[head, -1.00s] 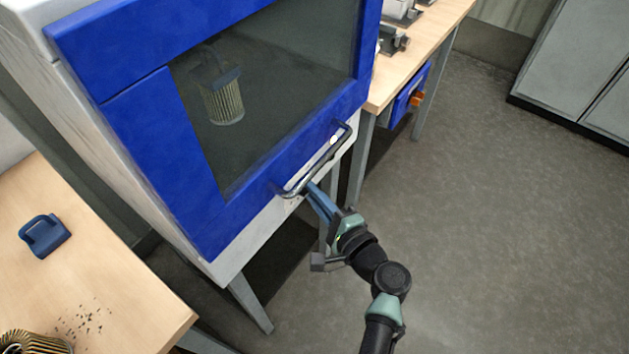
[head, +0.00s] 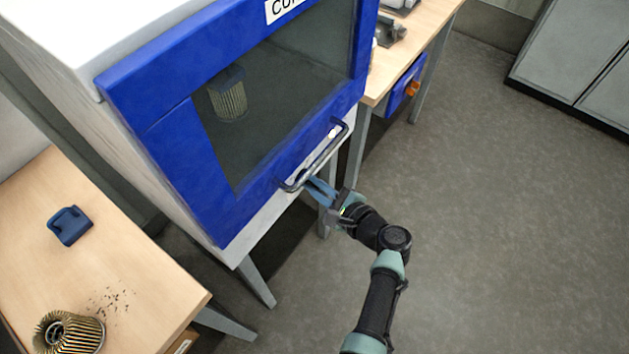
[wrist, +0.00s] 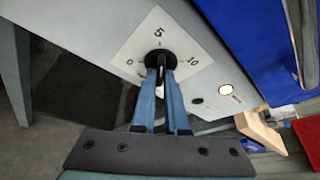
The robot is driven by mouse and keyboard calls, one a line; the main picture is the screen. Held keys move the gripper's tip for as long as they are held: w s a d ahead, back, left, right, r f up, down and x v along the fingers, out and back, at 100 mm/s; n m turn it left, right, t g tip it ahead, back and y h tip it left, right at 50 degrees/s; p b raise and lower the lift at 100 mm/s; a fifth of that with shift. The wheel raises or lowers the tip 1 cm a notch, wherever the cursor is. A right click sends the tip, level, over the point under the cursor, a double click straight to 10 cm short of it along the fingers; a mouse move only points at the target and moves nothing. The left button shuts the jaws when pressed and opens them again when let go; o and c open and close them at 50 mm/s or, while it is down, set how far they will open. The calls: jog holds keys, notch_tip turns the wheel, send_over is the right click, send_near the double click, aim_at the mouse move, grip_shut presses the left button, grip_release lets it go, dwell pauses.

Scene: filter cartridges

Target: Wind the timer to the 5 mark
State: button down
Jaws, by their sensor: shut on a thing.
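The timer is a black knob (wrist: 160,57) on a white dial plate (wrist: 141,47) marked 0, 5 and 10, on the pale front panel under the blue door. In the wrist view my gripper (wrist: 162,70) is shut on the knob, its two blue fingers close together. The 5 mark (wrist: 158,31) lies just above the knob, 0 to its lower left and 10 to its right. The fingers cover part of the knob, and I cannot tell exactly where it points. In the head view my gripper (head: 311,188) is just below the door handle; the dial is hidden.
The cabinet's blue door (head: 185,150) is shut, with a bar handle (head: 318,158) close above my gripper. A filter cartridge (head: 228,98) shows behind its window. A lit white lamp (wrist: 226,89) is right of the dial. Floor at right is clear.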

dwell(0.3)
jog(key=c, duration=0.9)
grip_release()
jog(key=shift+c, duration=0.2)
jog(key=v, duration=1.3)
jog(key=shift+p, duration=0.45)
jog(key=shift+f, duration=0.1)
